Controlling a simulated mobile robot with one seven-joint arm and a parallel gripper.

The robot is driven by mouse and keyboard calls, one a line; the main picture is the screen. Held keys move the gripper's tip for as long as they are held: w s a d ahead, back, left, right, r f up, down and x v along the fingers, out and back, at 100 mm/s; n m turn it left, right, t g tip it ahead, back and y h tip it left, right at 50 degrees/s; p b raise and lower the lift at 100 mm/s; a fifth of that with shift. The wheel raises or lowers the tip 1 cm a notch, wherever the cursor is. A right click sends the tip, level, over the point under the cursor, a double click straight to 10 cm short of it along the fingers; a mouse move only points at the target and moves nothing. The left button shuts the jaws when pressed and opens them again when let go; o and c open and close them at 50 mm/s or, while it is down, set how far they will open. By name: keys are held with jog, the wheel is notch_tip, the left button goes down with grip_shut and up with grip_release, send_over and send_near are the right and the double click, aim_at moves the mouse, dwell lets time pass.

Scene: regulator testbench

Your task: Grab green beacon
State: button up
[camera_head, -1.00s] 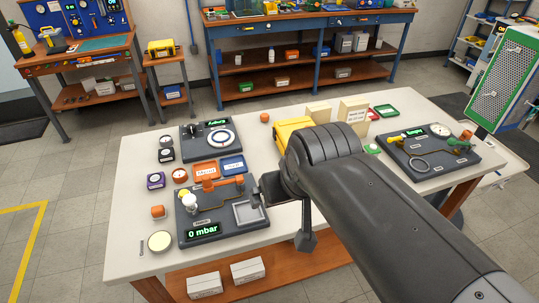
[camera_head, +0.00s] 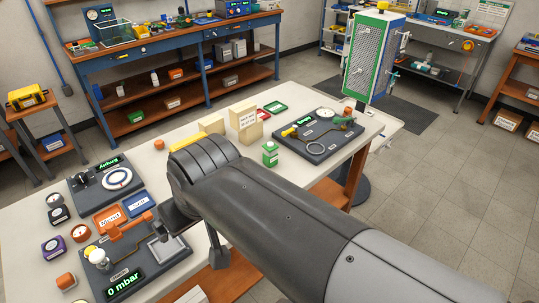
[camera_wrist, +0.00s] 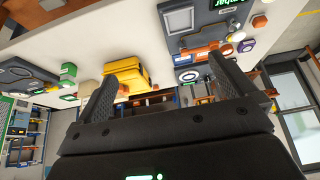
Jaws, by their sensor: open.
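The green beacon (camera_head: 270,154), a small green block-like piece with a pale label, stands upright on the pale table right of centre in the head view, beyond my arm. A green piece that looks like it shows at left in the wrist view (camera_wrist: 68,72), outside my jaws. My gripper (camera_wrist: 172,64) is open and empty, its two dark fingers spread wide. In the head view my gripper (camera_head: 196,232) is over the table's near edge, left of the beacon and beside the left test board (camera_head: 135,262).
The right test board (camera_head: 322,140) with gauge and hose lies just right of the beacon. Cream boxes (camera_head: 246,121) stand behind it. A yellow case (camera_wrist: 130,70) is near my left finger in the wrist view. Orange (camera_head: 107,216) and blue (camera_head: 139,204) trays lie at left.

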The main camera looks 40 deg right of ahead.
jog(key=shift+c, duration=0.4)
jog(key=c, duration=0.7)
jog(key=n+g, duration=0.1)
jog(key=n, duration=3.5)
send_over(270, 147)
jog(key=s, duration=0.2)
notch_tip(270, 147, down, 12)
jog(key=r, duration=0.1)
jog(key=x, duration=0.5)
jog(key=shift+s+f, duration=0.25)
jog(key=shift+f, duration=0.05)
jog(key=shift+d+x, duration=0.25)
jog(key=shift+x, duration=1)
jog(key=shift+d+x, duration=0.2)
jog(key=shift+x, duration=1.05)
